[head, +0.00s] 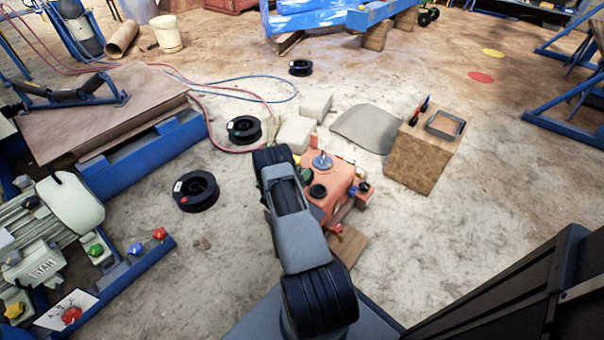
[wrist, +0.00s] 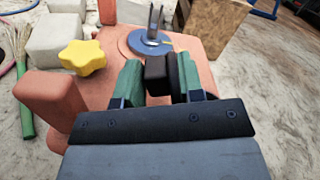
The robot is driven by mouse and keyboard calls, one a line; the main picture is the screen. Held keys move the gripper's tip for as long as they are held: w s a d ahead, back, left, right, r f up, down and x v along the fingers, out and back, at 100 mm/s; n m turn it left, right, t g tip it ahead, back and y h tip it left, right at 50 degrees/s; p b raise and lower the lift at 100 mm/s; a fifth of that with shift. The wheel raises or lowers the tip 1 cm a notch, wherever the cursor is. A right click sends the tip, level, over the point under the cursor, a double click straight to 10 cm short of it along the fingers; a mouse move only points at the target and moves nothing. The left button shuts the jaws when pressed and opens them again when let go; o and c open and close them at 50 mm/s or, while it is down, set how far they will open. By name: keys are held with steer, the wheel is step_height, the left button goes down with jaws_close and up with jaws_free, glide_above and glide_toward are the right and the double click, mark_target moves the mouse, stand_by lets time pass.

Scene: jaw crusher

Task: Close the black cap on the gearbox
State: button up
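The orange gearbox (head: 338,178) stands on the floor in the middle of the head view, partly behind my arm. The black cap (head: 318,191) shows on it just right of my arm. In the wrist view a dark blocky part, apparently the black cap (wrist: 156,76), sits between the green fingertips of my gripper (wrist: 160,80). The fingertips are spaced apart with this part filling the gap. I cannot tell whether they press on it. How far the cap is open is hard to see.
A wooden block with a tray (head: 425,155) stands to the right. Pale blocks (head: 297,134) lie behind. Black spools (head: 196,190) lie to the left.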

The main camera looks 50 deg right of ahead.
steer(key=shift+w, duration=0.15)
jaws_close()
steer(key=shift+a, duration=0.1)
